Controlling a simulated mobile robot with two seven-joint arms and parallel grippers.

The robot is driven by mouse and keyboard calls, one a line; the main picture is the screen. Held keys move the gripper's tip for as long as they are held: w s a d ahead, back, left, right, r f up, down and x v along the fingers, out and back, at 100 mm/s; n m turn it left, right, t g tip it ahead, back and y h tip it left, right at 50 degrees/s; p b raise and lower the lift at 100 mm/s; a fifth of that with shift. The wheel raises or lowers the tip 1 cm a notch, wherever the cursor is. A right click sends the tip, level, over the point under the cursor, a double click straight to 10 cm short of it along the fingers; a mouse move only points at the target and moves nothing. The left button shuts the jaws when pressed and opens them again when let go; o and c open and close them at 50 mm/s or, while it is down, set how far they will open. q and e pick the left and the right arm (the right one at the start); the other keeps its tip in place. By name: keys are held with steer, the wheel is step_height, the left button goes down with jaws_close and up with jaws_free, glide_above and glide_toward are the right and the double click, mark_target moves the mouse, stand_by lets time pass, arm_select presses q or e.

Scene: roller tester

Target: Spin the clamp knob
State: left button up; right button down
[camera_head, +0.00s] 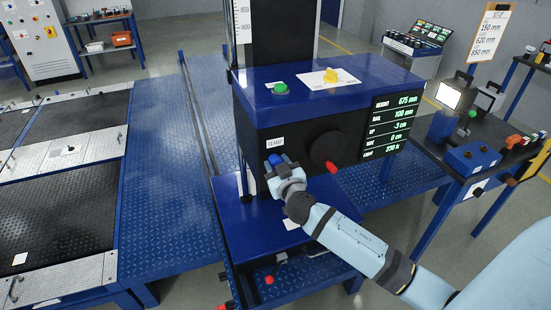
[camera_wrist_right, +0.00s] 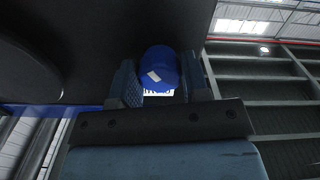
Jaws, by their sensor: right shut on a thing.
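The clamp knob is a round blue knob with a white mark. It sits on the dark front face of the blue tester box (camera_head: 300,112), below the CLAMP label (camera_head: 274,142). My left gripper is not in view.
A black handwheel (camera_head: 326,148) with a red handle (camera_head: 332,167) is right of the knob. A green button (camera_head: 280,88) and a yellow knob (camera_head: 331,75) are on the box top. A side table (camera_head: 462,150) with instruments stands at right.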

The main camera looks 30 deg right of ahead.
steer(key=n+p, duration=0.2)
steer(key=n, duration=0.2)
steer(key=shift+r, duration=0.2)
steer(key=n+p, duration=0.1)
steer(key=n, duration=0.2)
steer(key=shift+f, duration=0.1)
steer(key=shift+f+n, duration=0.1)
steer(key=shift+n, duration=0.3)
